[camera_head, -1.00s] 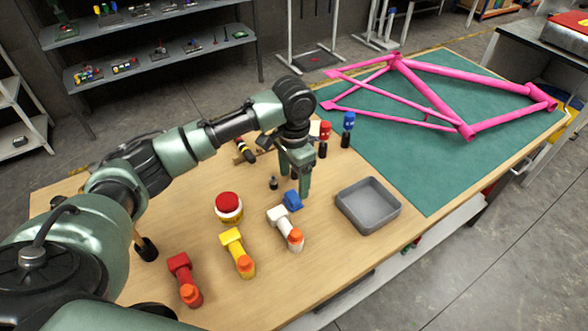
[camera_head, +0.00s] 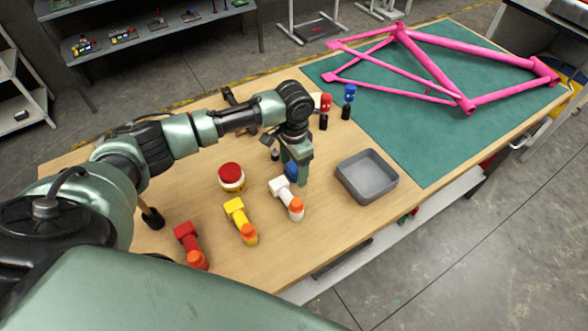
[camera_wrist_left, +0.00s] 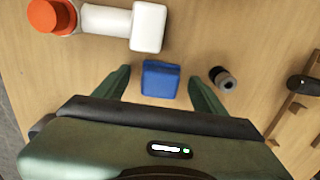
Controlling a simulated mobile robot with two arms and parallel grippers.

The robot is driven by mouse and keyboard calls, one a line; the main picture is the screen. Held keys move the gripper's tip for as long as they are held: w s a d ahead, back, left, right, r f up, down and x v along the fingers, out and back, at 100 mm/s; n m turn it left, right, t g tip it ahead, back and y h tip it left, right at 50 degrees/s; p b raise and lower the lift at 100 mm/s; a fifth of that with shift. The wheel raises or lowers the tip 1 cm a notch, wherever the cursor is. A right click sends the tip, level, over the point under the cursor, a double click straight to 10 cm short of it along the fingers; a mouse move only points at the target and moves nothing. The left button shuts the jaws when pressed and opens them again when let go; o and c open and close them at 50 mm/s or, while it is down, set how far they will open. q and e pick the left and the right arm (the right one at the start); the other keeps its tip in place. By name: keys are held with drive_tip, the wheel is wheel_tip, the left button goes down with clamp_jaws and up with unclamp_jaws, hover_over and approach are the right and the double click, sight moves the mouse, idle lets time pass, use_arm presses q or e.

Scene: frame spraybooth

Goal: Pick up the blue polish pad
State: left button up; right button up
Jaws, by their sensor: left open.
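The blue polish pad (camera_head: 291,170) lies on the wooden table and is partly hidden by my left gripper (camera_head: 297,178) in the head view. In the left wrist view the blue pad (camera_wrist_left: 160,80) shows as a small block between the two green fingertips of my left gripper (camera_wrist_left: 158,84). The fingers are apart, with a gap on each side of the pad. I cannot tell from the pictures exactly how far above the table the fingertips are. My right gripper is not in view.
A grey tray (camera_head: 340,184) is to the right. A small black item (camera_wrist_left: 222,78) stands beside the right finger. A pink frame (camera_head: 435,75) lies on the green mat.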

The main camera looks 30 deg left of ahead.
sight(294, 166)
use_arm(q)
drive_tip(key=c, duration=1.4)
drive_tip(key=shift+c, duration=0.2)
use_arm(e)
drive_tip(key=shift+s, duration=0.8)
use_arm(q)
drive_tip(key=shift+r, duration=0.1)
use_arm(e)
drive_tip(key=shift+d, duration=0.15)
use_arm(q)
drive_tip(key=shift+r, duration=0.1)
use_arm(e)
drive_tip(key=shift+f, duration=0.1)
